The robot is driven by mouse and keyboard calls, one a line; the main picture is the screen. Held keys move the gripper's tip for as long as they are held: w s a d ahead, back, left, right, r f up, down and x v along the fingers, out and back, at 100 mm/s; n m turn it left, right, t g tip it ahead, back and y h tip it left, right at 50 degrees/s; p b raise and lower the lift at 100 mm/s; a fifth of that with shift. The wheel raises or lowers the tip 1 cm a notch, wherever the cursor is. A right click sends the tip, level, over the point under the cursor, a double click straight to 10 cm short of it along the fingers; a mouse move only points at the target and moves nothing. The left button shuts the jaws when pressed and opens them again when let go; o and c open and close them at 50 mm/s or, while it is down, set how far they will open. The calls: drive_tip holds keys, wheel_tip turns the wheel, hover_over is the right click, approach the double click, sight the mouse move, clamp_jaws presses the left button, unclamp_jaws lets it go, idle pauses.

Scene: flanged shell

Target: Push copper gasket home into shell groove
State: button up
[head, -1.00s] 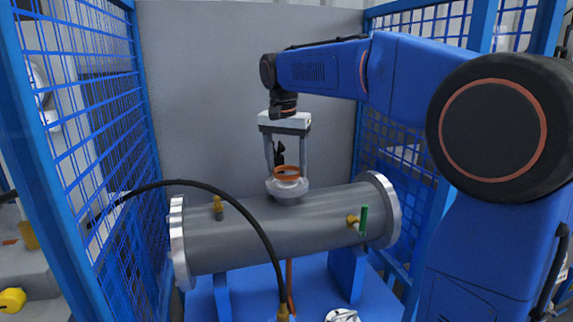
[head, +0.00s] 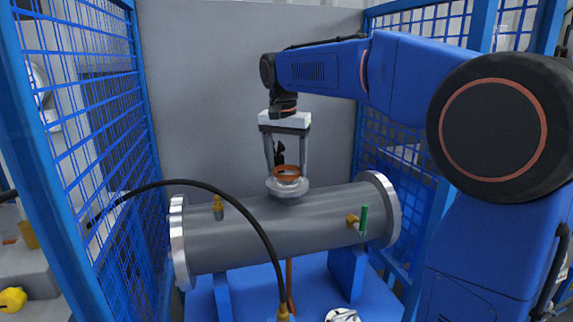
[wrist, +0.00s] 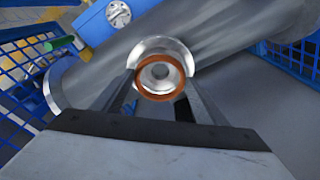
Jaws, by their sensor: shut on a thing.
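The copper gasket (head: 287,170) is an orange-brown ring just above the flanged nozzle (head: 288,189) on top of the grey shell (head: 270,228). In the wrist view the ring (wrist: 160,95) lies over the bright nozzle flange (wrist: 163,46), with the bore showing through it. My gripper (head: 287,168) points down with its two fingers on either side of the gasket, shut on it. In the wrist view the fingers (wrist: 160,92) reach to the ring's sides. The groove is hidden, and I cannot tell whether the ring touches the flange.
A black hose (head: 225,192) arches in front of the shell. A brass fitting (head: 218,207) and a green-handled valve (head: 364,219) stick out from the shell. Blue mesh fence panels (head: 85,140) stand at both sides, with a grey wall (head: 215,90) behind.

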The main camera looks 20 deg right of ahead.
drive_tip(key=shift+f, duration=1.15)
drive_tip(key=o, duration=1.3)
drive_tip(key=r, duration=0.5)
drive_tip(key=s+a+r, duration=0.1)
drive_tip(key=r, duration=1.1)
drive_tip(key=shift+s+a+r, duration=0.15)
drive_tip(key=shift+s, duration=0.2)
